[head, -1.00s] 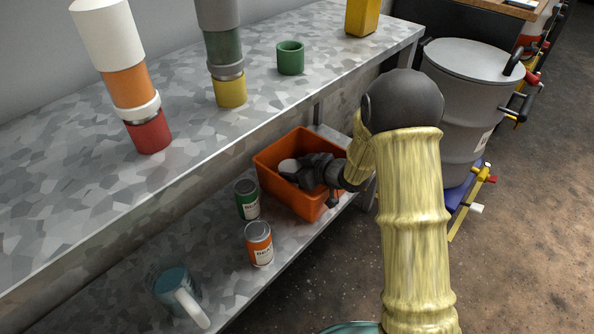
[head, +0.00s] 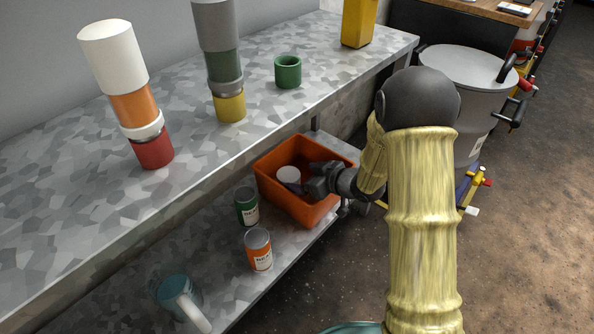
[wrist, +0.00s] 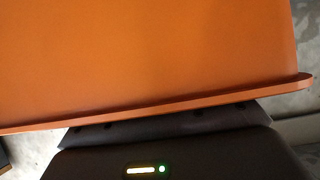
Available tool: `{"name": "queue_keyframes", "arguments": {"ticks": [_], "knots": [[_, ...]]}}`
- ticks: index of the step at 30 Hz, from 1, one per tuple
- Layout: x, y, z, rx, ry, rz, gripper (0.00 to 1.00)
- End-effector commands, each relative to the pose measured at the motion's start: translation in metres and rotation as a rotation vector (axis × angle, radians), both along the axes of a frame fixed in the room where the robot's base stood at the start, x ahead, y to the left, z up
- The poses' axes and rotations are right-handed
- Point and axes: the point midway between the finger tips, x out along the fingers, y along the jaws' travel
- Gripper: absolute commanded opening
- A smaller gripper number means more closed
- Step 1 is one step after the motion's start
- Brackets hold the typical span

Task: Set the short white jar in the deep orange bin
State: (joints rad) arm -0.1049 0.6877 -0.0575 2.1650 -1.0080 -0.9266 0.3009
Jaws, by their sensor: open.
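The short white jar (head: 288,175) is inside the deep orange bin (head: 290,205), and its pale round top shows in the head view. The bin stands on the lower shelf. My gripper (head: 312,186) is open at the bin's right side, over its interior, just right of the jar and apart from its top. Its fingertips are partly hidden in the head view. In the wrist view, the orange bin's wall and rim (wrist: 160,110) fill most of the picture. The jar does not show there.
A green can (head: 246,207) and an orange can (head: 258,250) stand left of the bin. A teal mug (head: 176,290) is farther left. The upper shelf (head: 190,150) overhangs behind, with stacked jars and a green cup (head: 288,72). A grey drum (head: 465,85) stands at right.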

Motion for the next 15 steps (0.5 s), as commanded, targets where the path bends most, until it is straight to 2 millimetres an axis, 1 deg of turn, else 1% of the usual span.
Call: {"name": "queue_keyframes", "arguments": {"ticks": [1,6,10,15], "knots": [[-0.006,-0.009,0.011,0.000,0.002,-0.005,0.83],[-0.024,-0.032,0.027,0.001,0.002,-0.005,0.83],[-0.035,-0.044,0.034,0.000,0.002,-0.002,0.83],[-0.040,-0.051,0.037,0.001,-0.001,0.000,0.83]]}}
